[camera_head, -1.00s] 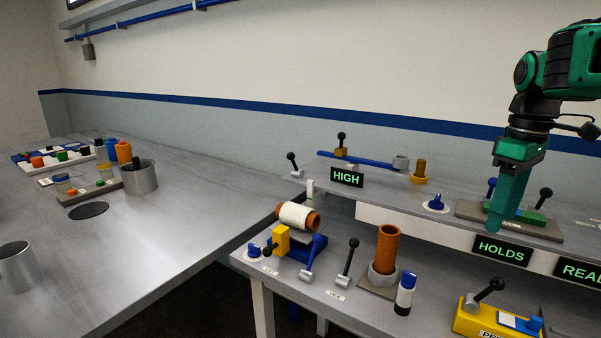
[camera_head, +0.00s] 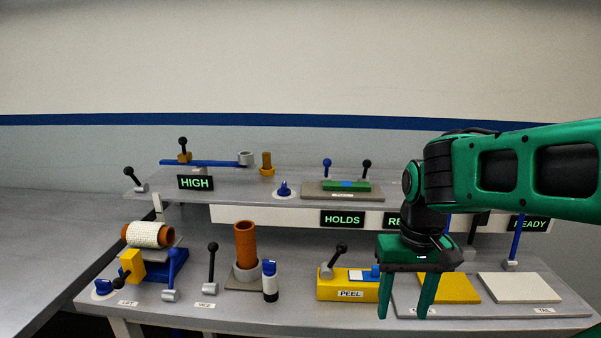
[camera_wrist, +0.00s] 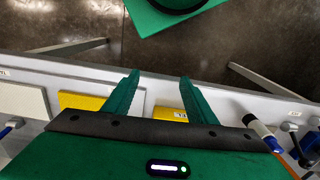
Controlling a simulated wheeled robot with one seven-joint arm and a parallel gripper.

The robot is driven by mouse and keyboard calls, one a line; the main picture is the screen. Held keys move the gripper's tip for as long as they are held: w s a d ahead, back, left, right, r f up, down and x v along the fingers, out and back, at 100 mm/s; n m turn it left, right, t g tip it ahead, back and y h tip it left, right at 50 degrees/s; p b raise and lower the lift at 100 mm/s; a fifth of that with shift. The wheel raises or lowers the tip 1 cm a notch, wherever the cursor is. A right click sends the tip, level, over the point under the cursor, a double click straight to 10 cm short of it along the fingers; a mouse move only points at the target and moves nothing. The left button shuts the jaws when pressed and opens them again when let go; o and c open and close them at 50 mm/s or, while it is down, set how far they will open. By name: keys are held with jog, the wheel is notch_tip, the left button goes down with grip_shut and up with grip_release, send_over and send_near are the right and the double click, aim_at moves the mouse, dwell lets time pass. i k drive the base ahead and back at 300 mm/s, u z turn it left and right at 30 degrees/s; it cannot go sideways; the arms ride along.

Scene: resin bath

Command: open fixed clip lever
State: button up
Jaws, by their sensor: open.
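Several levers stand on the bench, and I cannot tell from the labels which is the fixed clip lever. A blue-knobbed lever (camera_head: 327,163) and a black-knobbed lever (camera_head: 367,164) stand by a green bar (camera_head: 352,186) on the upper shelf. A blue upright lever (camera_head: 516,240) stands behind a white pad (camera_head: 522,287) at the right. My gripper (camera_head: 404,314) is open and empty, pointing down over the front of the lower bench, left of a yellow pad (camera_head: 455,288). In the wrist view my open fingers (camera_wrist: 160,79) reach over the bench's front edge.
A yellow PEEL block (camera_head: 345,293) with a black-knobbed lever is just left of my gripper.

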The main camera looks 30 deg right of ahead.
aim_at(367, 164)
jog(key=z, duration=0.05)
jog(key=k, duration=1.35)
jog(key=z, duration=0.3)
jog(key=i, duration=1.7)
